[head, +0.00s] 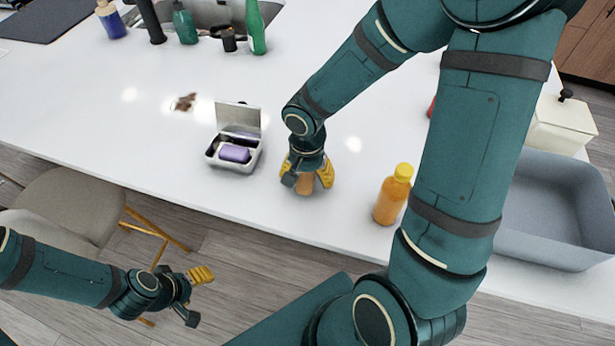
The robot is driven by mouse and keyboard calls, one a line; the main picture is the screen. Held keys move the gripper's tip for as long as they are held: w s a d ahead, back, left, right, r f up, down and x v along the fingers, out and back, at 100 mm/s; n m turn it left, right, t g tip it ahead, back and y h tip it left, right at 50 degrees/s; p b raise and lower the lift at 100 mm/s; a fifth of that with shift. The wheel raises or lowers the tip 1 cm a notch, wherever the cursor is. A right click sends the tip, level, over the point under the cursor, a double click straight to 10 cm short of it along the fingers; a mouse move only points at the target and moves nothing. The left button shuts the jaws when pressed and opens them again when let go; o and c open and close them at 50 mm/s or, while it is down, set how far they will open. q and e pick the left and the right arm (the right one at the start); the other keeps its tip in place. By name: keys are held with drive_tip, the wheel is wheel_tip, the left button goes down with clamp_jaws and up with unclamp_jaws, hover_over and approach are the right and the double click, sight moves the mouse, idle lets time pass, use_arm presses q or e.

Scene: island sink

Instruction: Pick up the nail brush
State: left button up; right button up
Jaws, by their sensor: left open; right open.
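My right gripper (307,182) points down at the white counter, with its yellow-padded fingers open. A small orange-brown object (305,187), which looks like the nail brush, is between or just below the fingers and partly hidden by them. I cannot tell whether the fingers touch it. My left gripper (197,294) is open and empty, low at the left, in front of the counter's edge and over the floor.
An open grey case (213,157) with a purple item (235,153) stands left of my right gripper. An orange bottle (392,194) stands to its right. A grey basin (545,245) lies farther right. A dark brown patch (185,102) and several bottles are farther back. A stool (75,205) is below left.

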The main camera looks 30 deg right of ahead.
sight(307, 176)
drive_tip(key=shift+f, duration=0.5)
clamp_jaws()
wheel_tip(307, 176, up, 10)
drive_tip(key=shift+r+p, duration=0.1)
drive_tip(key=shift+p, duration=1.1)
drive_tip(key=c, duration=0.8)
unclamp_jaws()
drive_tip(key=c, duration=0.4)
